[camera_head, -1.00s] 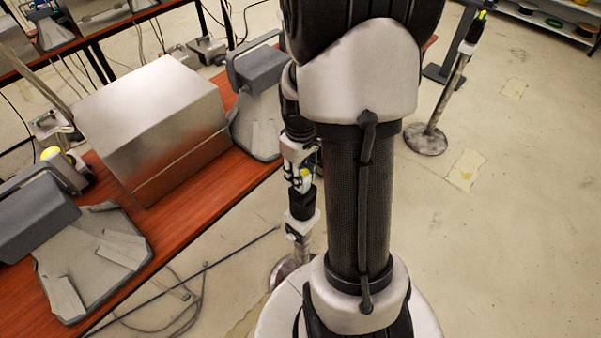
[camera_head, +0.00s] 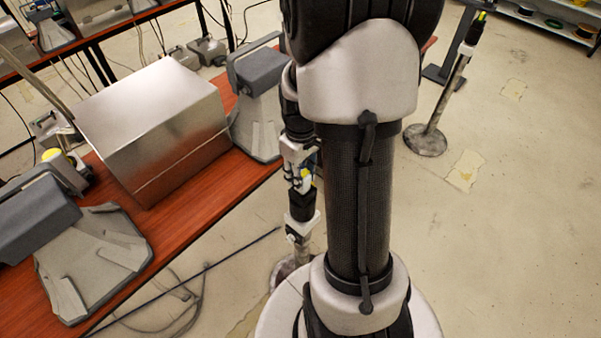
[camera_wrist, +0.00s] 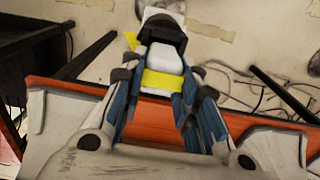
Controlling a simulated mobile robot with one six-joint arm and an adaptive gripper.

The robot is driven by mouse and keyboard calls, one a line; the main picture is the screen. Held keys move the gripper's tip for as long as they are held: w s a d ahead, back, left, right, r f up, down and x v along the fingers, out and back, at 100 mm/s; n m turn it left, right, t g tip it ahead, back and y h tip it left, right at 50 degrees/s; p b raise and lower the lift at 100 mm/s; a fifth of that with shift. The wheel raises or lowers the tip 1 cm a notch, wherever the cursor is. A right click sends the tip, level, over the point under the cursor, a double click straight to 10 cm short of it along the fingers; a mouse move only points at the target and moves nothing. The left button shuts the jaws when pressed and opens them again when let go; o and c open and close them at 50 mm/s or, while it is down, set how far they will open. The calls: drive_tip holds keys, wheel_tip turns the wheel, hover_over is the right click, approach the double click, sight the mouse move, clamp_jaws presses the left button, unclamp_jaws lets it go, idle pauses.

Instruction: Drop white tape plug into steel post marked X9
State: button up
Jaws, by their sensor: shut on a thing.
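My gripper (camera_head: 303,176) shows in the head view beside my arm column, just above a steel post with a black top (camera_head: 301,206). In the wrist view my gripper (camera_wrist: 163,95) has its blue-sided fingers shut on a white plug with a yellow band (camera_wrist: 163,79). The plug's far end meets the black post top (camera_wrist: 165,32) in the picture; I cannot tell whether it is inside it. A white tag sits on the post, but its marking is not legible. The lower post is partly hidden by my base.
A second post (camera_head: 435,115) with a yellow-green tip and round foot stands to the right. Cables lie on the floor near the post. Open floor lies at right.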

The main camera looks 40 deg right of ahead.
drive_tip(key=shift+f+b, duration=0.6)
drive_tip(key=shift+f, duration=0.25)
drive_tip(key=o, duration=0.8)
drive_tip(key=shift+r+p, duration=4.55)
drive_tip(key=shift+r, duration=1)
